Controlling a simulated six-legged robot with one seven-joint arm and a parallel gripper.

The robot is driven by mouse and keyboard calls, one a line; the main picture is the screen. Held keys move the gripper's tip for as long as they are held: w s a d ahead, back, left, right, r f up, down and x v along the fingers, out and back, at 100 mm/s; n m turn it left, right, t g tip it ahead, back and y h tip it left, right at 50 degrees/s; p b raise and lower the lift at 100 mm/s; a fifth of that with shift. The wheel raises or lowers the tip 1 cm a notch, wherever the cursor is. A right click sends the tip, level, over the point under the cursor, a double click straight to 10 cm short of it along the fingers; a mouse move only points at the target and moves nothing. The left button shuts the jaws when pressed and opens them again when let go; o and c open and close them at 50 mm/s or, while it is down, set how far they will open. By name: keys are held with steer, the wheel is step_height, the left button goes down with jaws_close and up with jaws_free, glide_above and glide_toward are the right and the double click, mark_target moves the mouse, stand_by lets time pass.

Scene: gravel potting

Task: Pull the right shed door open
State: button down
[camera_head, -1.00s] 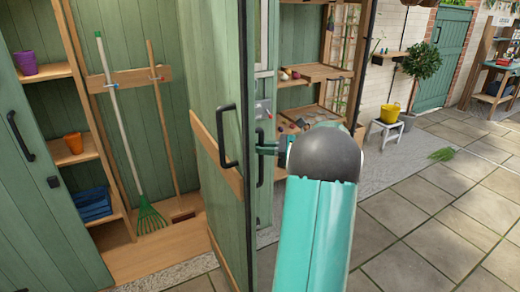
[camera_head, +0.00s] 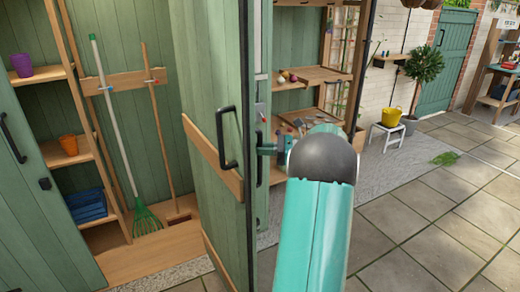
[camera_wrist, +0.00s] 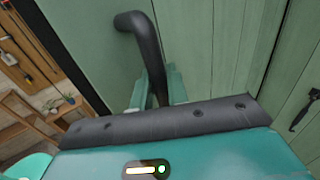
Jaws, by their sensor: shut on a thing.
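The right shed door (camera_head: 215,85) is green and stands swung open, its inner face with a wooden rail and black inner handle (camera_head: 228,137) in view. My gripper (camera_head: 268,148) is at the door's outer side, shut on the black outer door handle (camera_head: 259,165). In the wrist view the outer handle (camera_wrist: 143,35) runs down between the fingers of my gripper (camera_wrist: 152,97), close to the green boards. The fingertips are partly hidden in both views.
The left shed door (camera_head: 40,200) also stands open. Inside the shed are a green rake (camera_head: 146,220), a broom and shelves with a purple pot (camera_head: 38,74), orange pot (camera_head: 68,145) and blue crate (camera_head: 86,206).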

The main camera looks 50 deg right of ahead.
steer(key=shift+f, duration=0.1)
steer(key=c, duration=1.4)
jaws_free()
steer(key=v, duration=1.3)
steer(key=shift+s+d, duration=0.25)
steer(key=shift+s, duration=0.1)
